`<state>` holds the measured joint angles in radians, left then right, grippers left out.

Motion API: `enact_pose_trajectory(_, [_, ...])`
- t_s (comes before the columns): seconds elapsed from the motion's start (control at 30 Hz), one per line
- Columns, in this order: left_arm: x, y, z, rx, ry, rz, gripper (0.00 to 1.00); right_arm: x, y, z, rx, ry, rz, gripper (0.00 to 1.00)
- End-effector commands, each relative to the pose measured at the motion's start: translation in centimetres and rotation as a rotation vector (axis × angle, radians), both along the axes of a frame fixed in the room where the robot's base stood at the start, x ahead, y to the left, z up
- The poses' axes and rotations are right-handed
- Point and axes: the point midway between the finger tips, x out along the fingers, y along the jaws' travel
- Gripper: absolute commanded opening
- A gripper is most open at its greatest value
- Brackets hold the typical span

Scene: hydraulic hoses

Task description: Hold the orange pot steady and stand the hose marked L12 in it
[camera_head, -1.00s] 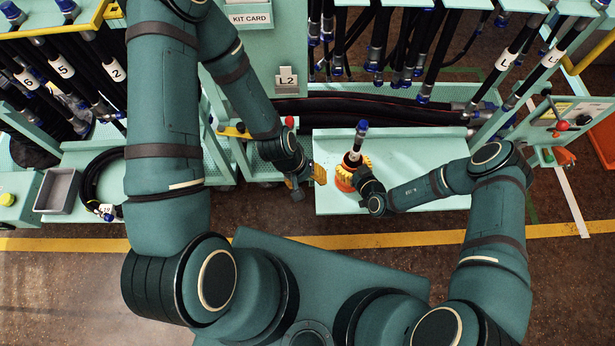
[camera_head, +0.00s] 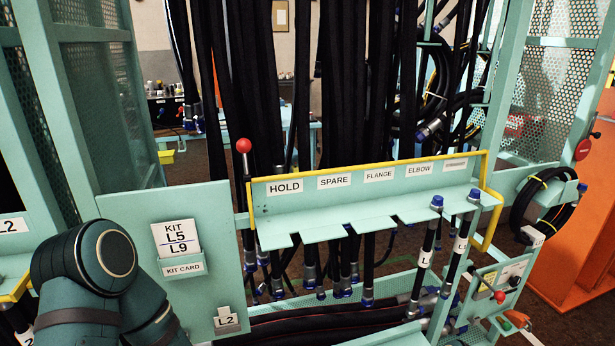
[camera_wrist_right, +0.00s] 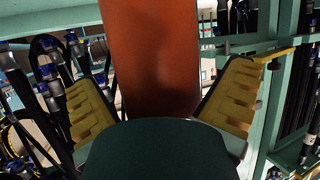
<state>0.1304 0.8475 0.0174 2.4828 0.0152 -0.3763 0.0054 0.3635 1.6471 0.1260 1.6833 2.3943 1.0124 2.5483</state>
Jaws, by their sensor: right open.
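In the right wrist view my right gripper (camera_wrist_right: 160,95) is open, its yellow ridged fingers spread wide. A smooth orange surface (camera_wrist_right: 150,60), which looks like the orange pot close up, fills much of the space between them, with a gap on each side. The pot does not show in the head view. Two dark hoses with blue caps lean at the right of the rack there: one (camera_head: 421,262) and another (camera_head: 458,250), their L labels not fully readable. I cannot pick out L12. My left arm shows at the lower left, but its gripper is outside the picture.
A pale green rack shelf (camera_head: 360,205) carries HOLD, SPARE, FLANGE and ELBOW labels, with hoses hanging behind it. A red-knobbed lever (camera_head: 243,146) stands at its left end. A kit card panel (camera_head: 182,240) reads L5, L9. An orange cabinet (camera_head: 585,215) stands at the right.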

Motion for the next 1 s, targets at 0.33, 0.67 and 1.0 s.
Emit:
enact_pose_trajectory(0.33, [0.0, 0.0, 0.0, 0.000, 0.000, 0.000, 0.55, -3.5, -3.1, 1.9, 0.002, 0.004, -0.006, 1.00])
enact_pose_trajectory(0.67, [0.0, 0.0, 0.0, 0.000, 0.000, 0.000, 0.55, -7.6, -6.3, 4.1, 0.000, 0.001, -0.003, 1.00])
enact_pose_trajectory(1.0, [0.0, 0.0, -0.3, 0.000, 0.002, -0.001, 0.55, -10.5, -4.3, 6.7, -0.130, -0.177, 0.313, 1.00])
